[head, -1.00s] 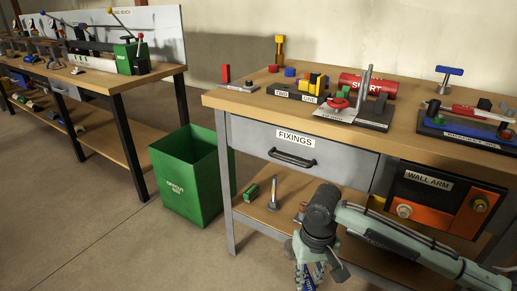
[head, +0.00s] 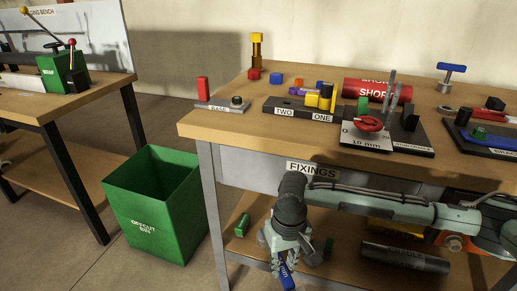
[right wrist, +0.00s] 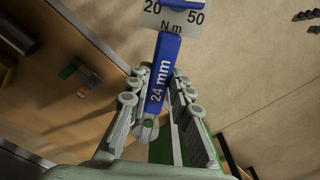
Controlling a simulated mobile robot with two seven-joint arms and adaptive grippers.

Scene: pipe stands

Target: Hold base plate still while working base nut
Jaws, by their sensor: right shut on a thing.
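The base plate (head: 222,108), a grey plate labelled BASE, lies at the left end of the bench top with a red upright block (head: 203,88) on it. A dark base nut (head: 236,101) sits on the plate's right part. My right gripper (head: 287,264) is low in front of the bench, well below and apart from the plate. It is shut on a blue tool marked 24 mm (right wrist: 160,75), which hangs downward in the head view. The tool carries a white N m scale (right wrist: 173,20). My left gripper is out of view.
A green offcut bin (head: 150,225) stands left of the workbench (head: 195,130).

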